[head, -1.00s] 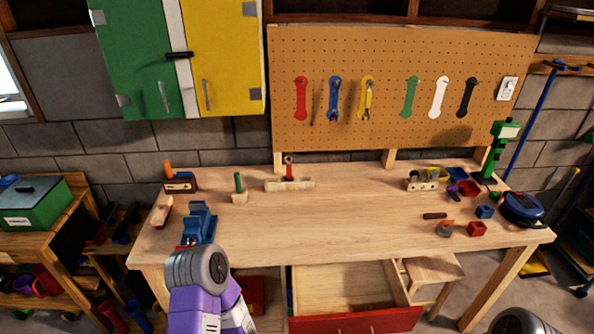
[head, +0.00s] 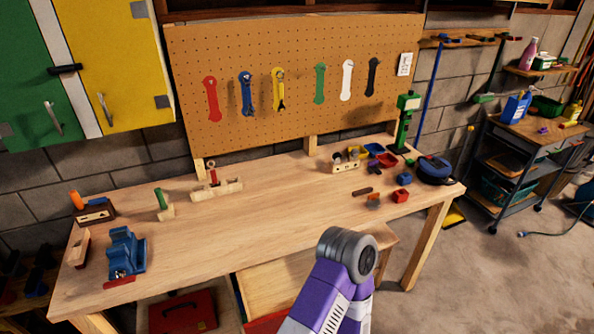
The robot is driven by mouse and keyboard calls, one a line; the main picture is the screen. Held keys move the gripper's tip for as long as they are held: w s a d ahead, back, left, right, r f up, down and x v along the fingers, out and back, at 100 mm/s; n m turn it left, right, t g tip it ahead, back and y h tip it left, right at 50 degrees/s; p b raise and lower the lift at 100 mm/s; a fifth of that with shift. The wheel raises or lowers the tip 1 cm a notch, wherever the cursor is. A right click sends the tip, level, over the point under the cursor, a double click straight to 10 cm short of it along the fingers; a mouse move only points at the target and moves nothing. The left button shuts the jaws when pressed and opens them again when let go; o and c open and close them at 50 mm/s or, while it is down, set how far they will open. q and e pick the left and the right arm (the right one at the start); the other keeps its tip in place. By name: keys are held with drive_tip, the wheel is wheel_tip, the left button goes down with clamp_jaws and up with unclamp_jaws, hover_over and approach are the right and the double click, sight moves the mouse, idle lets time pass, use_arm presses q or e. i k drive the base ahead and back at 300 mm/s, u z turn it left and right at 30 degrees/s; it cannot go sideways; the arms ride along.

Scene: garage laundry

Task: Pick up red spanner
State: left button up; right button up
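A red spanner shape (head: 212,99) is upright at the left end of the row on the pegboard (head: 300,50). It is flat red, and I cannot tell whether it is a hung tool or a painted outline. A red upright tool (head: 213,177) with a ring-like top stands in a light wooden block (head: 230,190) at the back of the workbench; its exact kind is too small to tell. A purple and grey link of one of my arms rises from the bottom edge. Neither gripper shows.
A blue vise (head: 126,250) sits at the bench's left front. The middle of the workbench (head: 270,220) is clear. An open drawer (head: 285,285) is below, partly hidden by my arm. A red toolbox (head: 183,313) is underneath. A cart (head: 530,145) stands at right, beyond open floor.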

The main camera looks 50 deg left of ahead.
sight(213, 173)
drive_tip(key=z, duration=1.35)
drive_tip(key=k, duration=1.3)
drive_tip(key=u, duration=1.95)
